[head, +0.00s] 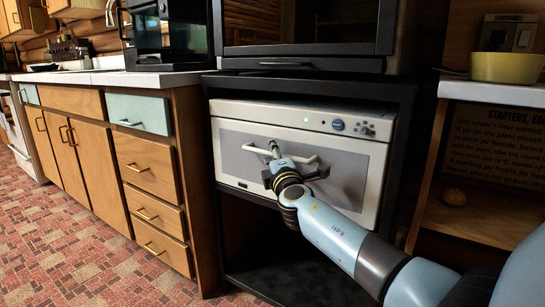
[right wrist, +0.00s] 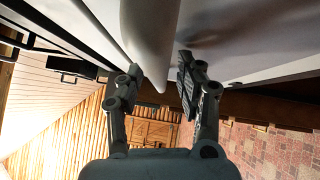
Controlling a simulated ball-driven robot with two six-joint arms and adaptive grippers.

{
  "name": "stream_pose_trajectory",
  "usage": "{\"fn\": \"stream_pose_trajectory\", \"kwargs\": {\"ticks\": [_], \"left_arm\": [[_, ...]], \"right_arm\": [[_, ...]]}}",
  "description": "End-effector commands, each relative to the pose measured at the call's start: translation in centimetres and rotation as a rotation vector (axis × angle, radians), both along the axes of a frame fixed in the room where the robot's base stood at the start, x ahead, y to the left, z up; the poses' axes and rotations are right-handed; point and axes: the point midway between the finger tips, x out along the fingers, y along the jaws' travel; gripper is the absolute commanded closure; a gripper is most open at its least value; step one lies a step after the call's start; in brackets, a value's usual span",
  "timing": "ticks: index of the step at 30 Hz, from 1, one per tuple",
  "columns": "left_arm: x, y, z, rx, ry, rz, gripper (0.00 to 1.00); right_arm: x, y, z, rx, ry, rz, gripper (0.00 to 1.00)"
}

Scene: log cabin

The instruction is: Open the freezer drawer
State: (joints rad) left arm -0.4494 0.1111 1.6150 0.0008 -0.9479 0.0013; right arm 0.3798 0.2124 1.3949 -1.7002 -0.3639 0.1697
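The freezer drawer is the white front (head: 233,139) of a white appliance in a black cabinet. It looks closed, flush in the frame. Its pale horizontal bar handle (head: 305,158) is partly covered by my right gripper (head: 275,153). In the right wrist view the pale handle (right wrist: 150,35) comes down between the two fingers of my right gripper (right wrist: 160,75). The fingers are apart, one on each side of the handle; I cannot tell whether they touch it. My left gripper is not in view.
A dark open shelf (head: 290,270) lies below the appliance and a black oven (head: 300,30) above. Wooden drawers (head: 148,166) stand left. A shelf unit with a yellow bowl (head: 504,67) stands right. The red-patterned floor (head: 70,250) at left is clear.

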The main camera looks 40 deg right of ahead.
Motion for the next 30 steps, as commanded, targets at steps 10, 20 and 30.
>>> {"fn": "stream_pose_trajectory", "kwargs": {"ticks": [10,20,30], "left_arm": [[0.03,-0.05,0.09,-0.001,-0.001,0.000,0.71],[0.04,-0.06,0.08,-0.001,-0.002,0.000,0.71],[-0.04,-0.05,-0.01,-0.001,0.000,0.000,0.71]], "right_arm": [[0.07,-0.04,-0.01,0.000,0.001,0.000,0.75],[0.06,-0.03,0.01,0.001,0.000,0.000,1.00],[0.07,-0.01,0.03,0.002,-0.001,0.000,1.00]]}}
